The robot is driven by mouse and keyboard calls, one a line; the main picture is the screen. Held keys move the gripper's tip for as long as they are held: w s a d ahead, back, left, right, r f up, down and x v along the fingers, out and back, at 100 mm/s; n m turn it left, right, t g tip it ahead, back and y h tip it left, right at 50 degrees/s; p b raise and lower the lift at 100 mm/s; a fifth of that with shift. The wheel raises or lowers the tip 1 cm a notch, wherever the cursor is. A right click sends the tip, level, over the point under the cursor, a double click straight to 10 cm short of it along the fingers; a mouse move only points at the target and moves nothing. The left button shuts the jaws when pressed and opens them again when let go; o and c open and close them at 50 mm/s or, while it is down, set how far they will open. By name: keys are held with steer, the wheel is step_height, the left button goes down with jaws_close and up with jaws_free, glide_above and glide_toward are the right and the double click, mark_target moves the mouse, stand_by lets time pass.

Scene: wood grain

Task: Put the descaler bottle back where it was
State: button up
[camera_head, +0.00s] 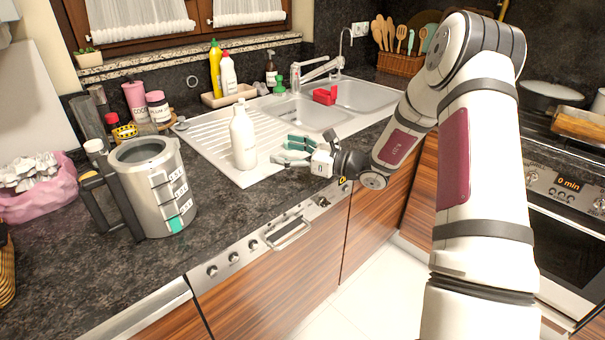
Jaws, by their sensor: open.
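A plain white bottle (243,138), which looks like the descaler bottle, stands upright on the front part of the sink's ribbed drainboard (200,131). My gripper (281,152) is to the right of the bottle, over the sink's front edge. Its fingers point left toward the bottle, open, with a gap between them and the bottle. Nothing is held. Another white bottle with a red cap (228,74) and a yellow bottle (215,68) stand in a tray (243,93) behind the sink.
A large metal jug (168,190) stands on the dark counter left of the drainboard.

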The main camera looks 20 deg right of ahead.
steer(key=s+a+r+n+g, duration=0.55)
steer(key=s+a+n, duration=0.25)
steer(key=s, duration=0.2)
steer(key=s+a+r+n+g, duration=0.4)
steer(key=s+a+n+g, duration=0.25)
steer(key=s+a, duration=0.3)
steer(key=s+d+n+h, duration=0.3)
steer(key=s+n+h, duration=0.1)
steer(key=s, duration=0.4)
steer(key=s+d+n+h, duration=0.3)
steer(key=s+n, duration=0.2)
steer(key=s, duration=0.3)
steer(key=s+d+n+t+h, duration=0.1)
steer(key=s+d+n+h, duration=0.2)
steer(key=s, duration=0.5)
steer(key=shift+d+r+n+h, duration=0.4)
steer(key=shift+n+h, duration=0.25)
steer(key=shift+h, duration=0.15)
steer(key=shift+r, duration=0.1)
